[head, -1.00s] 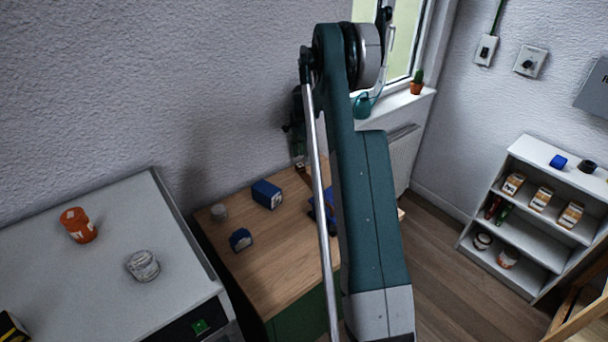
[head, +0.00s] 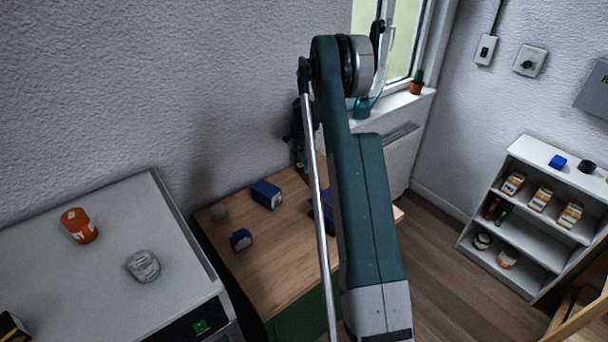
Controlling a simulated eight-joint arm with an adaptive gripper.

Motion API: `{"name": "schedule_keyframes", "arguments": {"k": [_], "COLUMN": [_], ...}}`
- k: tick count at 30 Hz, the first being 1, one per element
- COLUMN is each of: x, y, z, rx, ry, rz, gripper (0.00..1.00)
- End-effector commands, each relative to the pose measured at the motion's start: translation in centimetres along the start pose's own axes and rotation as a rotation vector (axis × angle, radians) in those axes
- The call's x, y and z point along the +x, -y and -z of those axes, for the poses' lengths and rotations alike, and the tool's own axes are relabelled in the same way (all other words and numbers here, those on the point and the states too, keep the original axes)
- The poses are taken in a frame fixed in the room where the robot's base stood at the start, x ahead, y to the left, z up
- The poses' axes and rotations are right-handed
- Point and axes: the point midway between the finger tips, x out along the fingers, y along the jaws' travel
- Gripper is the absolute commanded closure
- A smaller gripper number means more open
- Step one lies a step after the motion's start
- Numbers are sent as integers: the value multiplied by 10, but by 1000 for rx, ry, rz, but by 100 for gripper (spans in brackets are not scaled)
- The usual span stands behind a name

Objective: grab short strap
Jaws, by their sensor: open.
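I cannot make out a short strap in the head view. My raised arm crosses the middle of the picture and hides part of the wooden bench (head: 268,268). A dark part of my arm's far end shows behind the upper link, above the bench's back edge. My gripper's fingers cannot be made out; they are hidden or out of the picture.
A grey cabinet (head: 110,300) stands left, a white shelf (head: 530,235) right.

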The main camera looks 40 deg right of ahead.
Motion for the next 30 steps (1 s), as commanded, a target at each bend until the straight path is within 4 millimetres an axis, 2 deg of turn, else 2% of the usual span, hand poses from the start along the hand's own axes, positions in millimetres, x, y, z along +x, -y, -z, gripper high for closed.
{"name": "schedule_keyframes", "arguments": {"k": [13,14,18,21,30], "x": [0,0,0,0,0], "y": [0,0,0,0,0], "z": [0,0,0,0,0], "rx": [0,0,0,0,0], "ry": [0,0,0,0,0], "rz": [0,0,0,0,0], "gripper": [59,60,78,88,89]}}
